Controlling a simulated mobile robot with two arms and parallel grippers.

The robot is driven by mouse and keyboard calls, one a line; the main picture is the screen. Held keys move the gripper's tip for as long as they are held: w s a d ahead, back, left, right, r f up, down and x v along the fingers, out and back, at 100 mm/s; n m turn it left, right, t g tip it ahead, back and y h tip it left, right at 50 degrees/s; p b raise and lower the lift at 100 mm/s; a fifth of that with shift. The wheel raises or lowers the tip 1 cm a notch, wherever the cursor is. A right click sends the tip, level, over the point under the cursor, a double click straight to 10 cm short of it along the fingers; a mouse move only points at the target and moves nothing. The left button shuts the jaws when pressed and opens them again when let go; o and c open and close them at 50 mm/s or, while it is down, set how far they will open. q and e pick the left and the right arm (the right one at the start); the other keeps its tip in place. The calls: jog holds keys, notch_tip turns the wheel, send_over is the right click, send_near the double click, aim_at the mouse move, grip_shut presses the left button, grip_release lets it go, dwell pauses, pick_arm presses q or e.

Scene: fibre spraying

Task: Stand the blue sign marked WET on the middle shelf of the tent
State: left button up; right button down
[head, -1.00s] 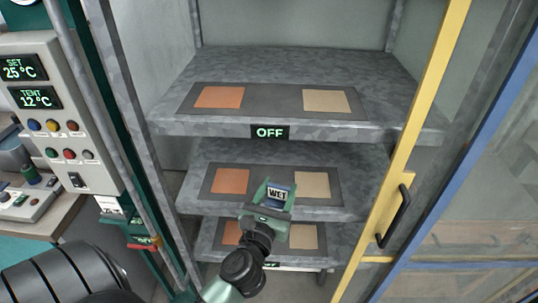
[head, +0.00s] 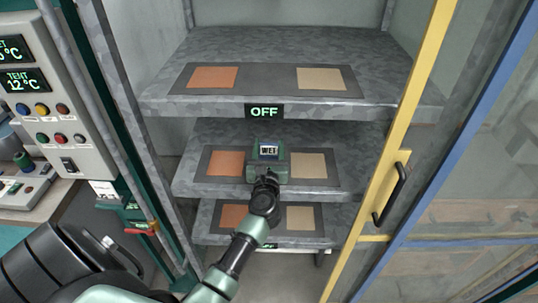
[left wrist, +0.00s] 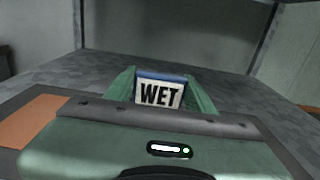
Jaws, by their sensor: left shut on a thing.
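The blue sign marked WET (head: 268,150) is between the fingers of my left gripper (head: 268,146), its white WET face toward me. It also shows in the left wrist view (left wrist: 159,92), upright, with a green finger on each side. The gripper is shut on it over the middle shelf (head: 350,180) of the tent, between the orange square and the tan square. The sign's foot is hidden by the gripper body, so I cannot tell whether it touches the shelf. My right gripper is not in view.
The top shelf (head: 210,104) with an OFF label (head: 264,111) is above the gripper. The middle shelf has an orange square (head: 226,163) and a tan square (head: 309,165). A yellow door frame (head: 415,110) stands at the right, a control panel (head: 45,120) at the left.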

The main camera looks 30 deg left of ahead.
pick_arm(q)
jog(key=shift+f, duration=1.1)
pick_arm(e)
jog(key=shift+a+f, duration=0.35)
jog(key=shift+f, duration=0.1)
pick_arm(q)
jog(key=shift+f+b, duration=0.15)
jog(key=shift+b, duration=0.2)
jog(key=o, duration=1.1)
jog(key=shift+o, duration=1.4)
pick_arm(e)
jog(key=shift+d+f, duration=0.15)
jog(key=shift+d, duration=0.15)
pick_arm(q)
jog(key=shift+r, duration=0.25)
jog(key=b+v, duration=0.1)
jog(key=v, duration=1)
jog(key=shift+s+f+b, duration=0.15)
jog(key=shift+s+b, duration=0.05)
jog(key=shift+b, duration=0.15)
jog(key=shift+s+d, duration=0.2)
jog(key=shift+s, duration=0.1)
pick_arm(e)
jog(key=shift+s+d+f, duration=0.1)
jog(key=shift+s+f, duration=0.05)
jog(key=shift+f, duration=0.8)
